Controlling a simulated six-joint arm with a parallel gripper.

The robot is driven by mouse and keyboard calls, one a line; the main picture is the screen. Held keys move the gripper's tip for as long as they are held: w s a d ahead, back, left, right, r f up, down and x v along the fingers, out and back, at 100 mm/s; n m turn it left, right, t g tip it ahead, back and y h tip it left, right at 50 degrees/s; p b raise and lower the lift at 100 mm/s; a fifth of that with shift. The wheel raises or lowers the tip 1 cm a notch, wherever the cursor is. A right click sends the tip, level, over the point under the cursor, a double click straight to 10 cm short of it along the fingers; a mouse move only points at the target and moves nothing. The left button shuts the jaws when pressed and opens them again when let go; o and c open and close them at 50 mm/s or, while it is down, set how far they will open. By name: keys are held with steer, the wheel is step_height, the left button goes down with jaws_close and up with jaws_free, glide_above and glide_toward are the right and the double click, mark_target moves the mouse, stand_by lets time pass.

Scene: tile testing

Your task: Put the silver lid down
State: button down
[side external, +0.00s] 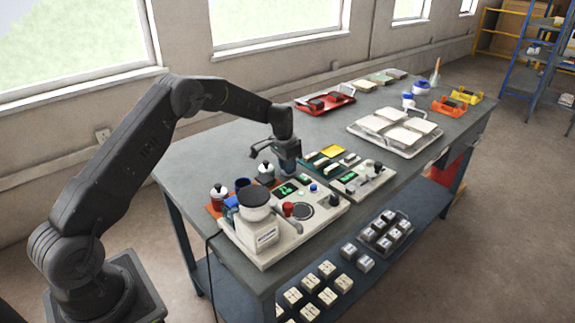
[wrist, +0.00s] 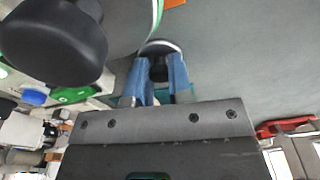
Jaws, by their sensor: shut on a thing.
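My gripper (wrist: 158,66) has blue fingers and is shut on the dark knob of the silver lid (wrist: 160,46). In the wrist view only a pale curved rim of the lid shows beyond the fingertips. The grey tabletop is behind it; I cannot tell the gap between them. In the side view my gripper (side external: 288,162) is over the table, behind the instrument panel.
A machine with a black round top (side external: 255,193) stands at the front left; its top looms at the wrist view's upper left (wrist: 52,40). Bottles (side external: 218,193) stand on an orange mat. A white tray (side external: 352,128) and a red tray (side external: 325,103) lie farther back.

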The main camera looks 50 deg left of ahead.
steer(key=c, duration=1)
jaws_free()
steer(key=shift+f, duration=0.1)
steer(key=shift+c, duration=0.2)
step_height(320, 180, up, 12)
steer(key=s+r, duration=0.1)
steer(key=s, duration=0.1)
steer(key=s+d+r+t, duration=0.1)
steer(key=s+d+r, duration=0.5)
steer(key=r, duration=0.2)
steer(key=s+d+r+t, duration=0.1)
steer(key=s+d+r, duration=0.45)
steer(key=s, duration=0.45)
steer(key=s+d+f+t, duration=0.1)
steer(key=s+d, duration=0.1)
steer(key=s, duration=0.7)
steer(key=s+d+f+n+t, duration=0.1)
steer(key=s+d+f, duration=0.1)
steer(key=s, duration=0.8)
steer(key=shift+d+n, duration=0.3)
steer(key=shift+d, duration=0.5)
steer(key=shift+f, duration=0.1)
